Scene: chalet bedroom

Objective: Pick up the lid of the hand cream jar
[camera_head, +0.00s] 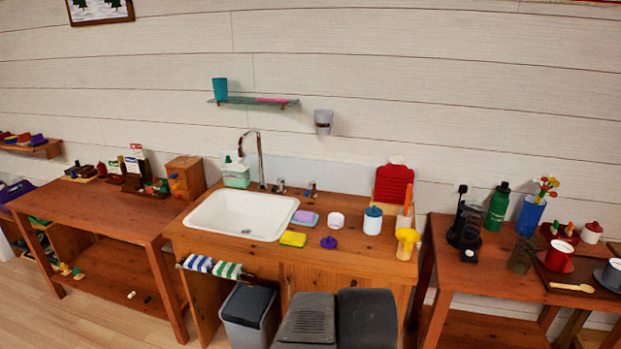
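On the wooden washstand counter, right of the sink, stands a small white jar with a pinkish tint (336,220). In front of it lies a purple round lid with a knob (328,242), apart from the jar. To the right stands a larger white jar with a blue lid (373,220). No label is readable, so I cannot tell for sure which is the hand cream jar. Dark grey parts of my own body show at the bottom edge, below the counter front. The fingers of my gripper are not in view.
A yellow-green sponge (293,239) and a soap dish (305,218) lie left of the purple lid, beside the white sink (243,214). A yellow cup-like holder (406,243) stands at the right.

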